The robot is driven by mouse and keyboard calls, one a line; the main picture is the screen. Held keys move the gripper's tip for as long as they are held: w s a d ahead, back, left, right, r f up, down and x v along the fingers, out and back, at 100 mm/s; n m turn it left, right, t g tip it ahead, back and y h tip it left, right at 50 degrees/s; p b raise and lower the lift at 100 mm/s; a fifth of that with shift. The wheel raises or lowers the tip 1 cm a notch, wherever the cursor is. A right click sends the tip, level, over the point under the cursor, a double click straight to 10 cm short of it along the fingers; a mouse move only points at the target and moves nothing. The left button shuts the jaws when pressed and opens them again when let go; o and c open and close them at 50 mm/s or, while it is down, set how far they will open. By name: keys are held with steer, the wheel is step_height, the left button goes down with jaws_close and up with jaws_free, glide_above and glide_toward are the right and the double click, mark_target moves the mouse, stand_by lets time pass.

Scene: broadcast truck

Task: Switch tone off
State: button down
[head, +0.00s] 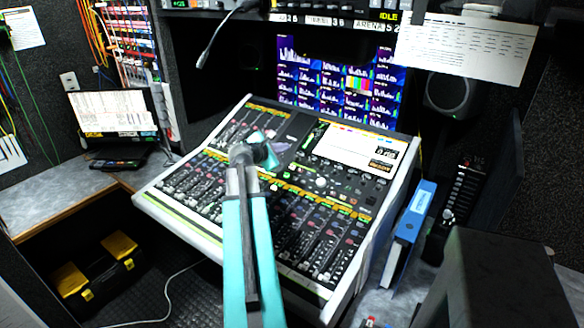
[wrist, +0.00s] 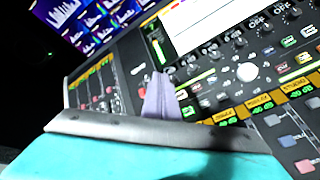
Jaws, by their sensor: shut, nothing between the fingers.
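The mixing console (head: 150,205) fills the middle of the head view, with rows of faders, knobs and small lit buttons. My arm reaches up over it from the bottom. No label reading tone is legible, so I cannot pick out that control.
A gooseneck microphone (head: 208,50) hangs over the back left. A blue binder (head: 416,212) stands at the right edge.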

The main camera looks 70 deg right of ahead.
steer(key=shift+s+d+f+b, duration=0.1)
steer(key=shift+d+f+b, duration=0.25)
steer(key=shift+f+b, duration=0.45)
steer(key=shift+s+d+f+b, duration=0.1)
steer(key=shift+d+f+b, duration=0.4)
steer(key=shift+f, duration=0.55)
steer(key=shift+s+d+f+b, duration=0.1)
steer(key=shift+d+f+b, duration=0.15)
steer(key=shift+f+b, duration=0.6)
steer(key=shift+s+d+f+b, duration=0.1)
steer(key=shift+d+f+b, duration=0.15)
steer(key=shift+f, duration=0.4)
steer(key=shift+d+f+b, duration=0.15)
steer(key=shift+d+f, duration=0.1)
steer(key=shift+f, duration=0.35)
steer(key=shift+d+f, duration=0.3)
steer(key=shift+f, duration=0.5)
steer(key=shift+r, duration=0.15)
stand_by(0.5)
steer(key=shift+a+r+p, duration=0.3)
steer(key=shift+r+p, duration=0.05)
steer(key=shift+r, duration=0.3)
steer(key=shift+r, duration=0.1)
